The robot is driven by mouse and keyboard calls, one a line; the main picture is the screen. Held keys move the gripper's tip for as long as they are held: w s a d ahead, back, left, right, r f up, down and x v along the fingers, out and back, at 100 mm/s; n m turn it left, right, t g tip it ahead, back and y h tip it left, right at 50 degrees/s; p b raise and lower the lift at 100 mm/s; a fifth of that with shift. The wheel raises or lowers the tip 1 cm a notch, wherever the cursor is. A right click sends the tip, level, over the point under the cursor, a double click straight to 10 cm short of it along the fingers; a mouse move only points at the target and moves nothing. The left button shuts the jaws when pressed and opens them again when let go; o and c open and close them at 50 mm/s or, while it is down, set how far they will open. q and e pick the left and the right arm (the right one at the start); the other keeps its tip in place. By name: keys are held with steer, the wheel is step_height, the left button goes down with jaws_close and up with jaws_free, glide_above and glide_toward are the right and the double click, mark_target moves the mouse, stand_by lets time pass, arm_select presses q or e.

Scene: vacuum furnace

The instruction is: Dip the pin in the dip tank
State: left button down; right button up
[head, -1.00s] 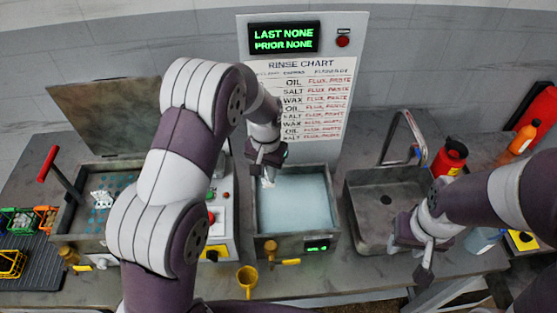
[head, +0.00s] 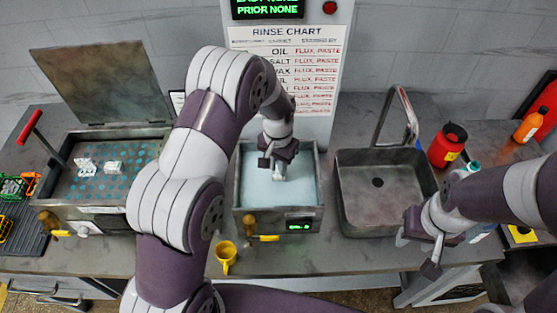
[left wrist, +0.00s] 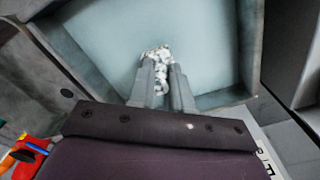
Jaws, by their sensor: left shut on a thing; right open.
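The dip tank (head: 240,200) is an open metal box of pale blue liquid in the middle of the counter. My left gripper (head: 278,174) points down over the tank, near its middle. It is shut on the pin (left wrist: 158,60), a small whitish, speckled piece between the fingertips (left wrist: 162,80) in the left wrist view. The liquid fills the background behind the pin there. I cannot tell whether the pin touches the liquid. The gripper mostly hides the pin in the head view. My right gripper (head: 416,255) is open and empty in front of the sink.
An empty sink (head: 350,205) with a faucet stands right of the tank. A lidded bath (head: 100,188), its lid raised, holds white pieces at left. A yellow cup (head: 226,257) stands before the tank. A red bottle (head: 447,146) stands behind right. The rinse chart (head: 290,65) rises behind.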

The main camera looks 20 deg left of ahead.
arm_select(q)
steer(key=f+b, duration=0.2)
steer(key=f, duration=0.2)
steer(key=f+b, duration=0.3)
steer(key=f, duration=0.1)
steer(key=shift+a+f, duration=0.2)
steer(key=shift+f, duration=0.2)
steer(key=shift+f+b, duration=0.75)
steer(key=shift+f, duration=0.2)
steer(key=shift+r, duration=0.1)
stand_by(2.4)
step_height(320, 180, up, 16)
steer(key=p, duration=1.2)
stand_by(1.0)
